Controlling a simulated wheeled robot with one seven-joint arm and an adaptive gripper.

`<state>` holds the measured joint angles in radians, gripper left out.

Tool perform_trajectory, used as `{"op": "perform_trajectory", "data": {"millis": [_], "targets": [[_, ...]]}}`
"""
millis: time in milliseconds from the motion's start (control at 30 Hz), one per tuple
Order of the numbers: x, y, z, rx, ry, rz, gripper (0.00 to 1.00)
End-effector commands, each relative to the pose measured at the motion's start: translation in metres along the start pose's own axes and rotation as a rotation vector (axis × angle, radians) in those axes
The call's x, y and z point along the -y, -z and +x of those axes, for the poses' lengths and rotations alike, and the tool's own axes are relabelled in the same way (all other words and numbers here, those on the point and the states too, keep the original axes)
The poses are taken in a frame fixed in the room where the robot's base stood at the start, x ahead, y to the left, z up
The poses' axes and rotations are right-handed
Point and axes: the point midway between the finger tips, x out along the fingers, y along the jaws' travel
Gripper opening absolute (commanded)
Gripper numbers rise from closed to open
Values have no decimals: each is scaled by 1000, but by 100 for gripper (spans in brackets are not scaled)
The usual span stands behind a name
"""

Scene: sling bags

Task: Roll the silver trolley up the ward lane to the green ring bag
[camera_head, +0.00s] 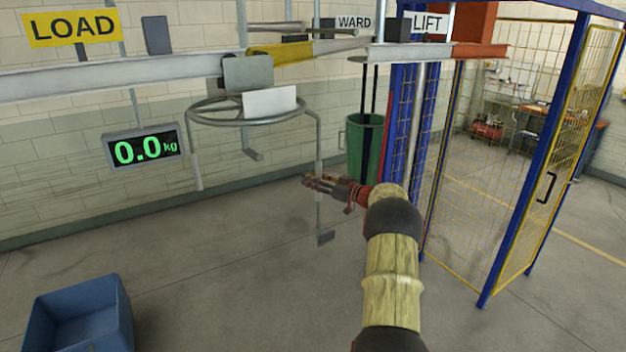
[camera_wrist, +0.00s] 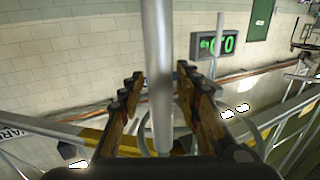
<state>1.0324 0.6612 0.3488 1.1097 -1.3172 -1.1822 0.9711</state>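The silver trolley (camera_head: 248,74) sits on the overhead rail. A grey ring with several hooked rods hangs under it, with a blank white plate in front. My gripper (camera_head: 308,183) is at the right-hand hanging rod (camera_head: 319,150). In the wrist view the rod (camera_wrist: 158,80) stands upright between the fingers, with narrow gaps on both sides, so the gripper looks open around it. The green bag (camera_head: 365,148) hangs on black straps farther back, right of the trolley, partly behind the blue cage post. The WARD sign (camera_head: 354,22) is above it.
The rail (camera_head: 120,77) has a yellow section (camera_head: 280,52) and a red-brown section (camera_head: 480,50) by the LIFT sign (camera_head: 430,22). A blue-framed mesh cage (camera_head: 520,150) stands right. A blue bin (camera_head: 80,312) is front left. The display (camera_head: 144,147) reads 0.0 kg. Middle floor is clear.

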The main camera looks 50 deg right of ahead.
Motion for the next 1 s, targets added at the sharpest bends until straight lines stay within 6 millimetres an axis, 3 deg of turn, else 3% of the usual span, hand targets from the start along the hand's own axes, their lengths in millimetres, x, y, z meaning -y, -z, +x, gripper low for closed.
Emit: {"op": "perform_trajectory", "data": {"millis": [267, 700, 1000], "targets": [[-1, 1, -15, 0, -2, 0, 33], [0, 1, -98, -1, -3, 0, 33], [1, 0, -121, -1, 0, -1, 33]]}}
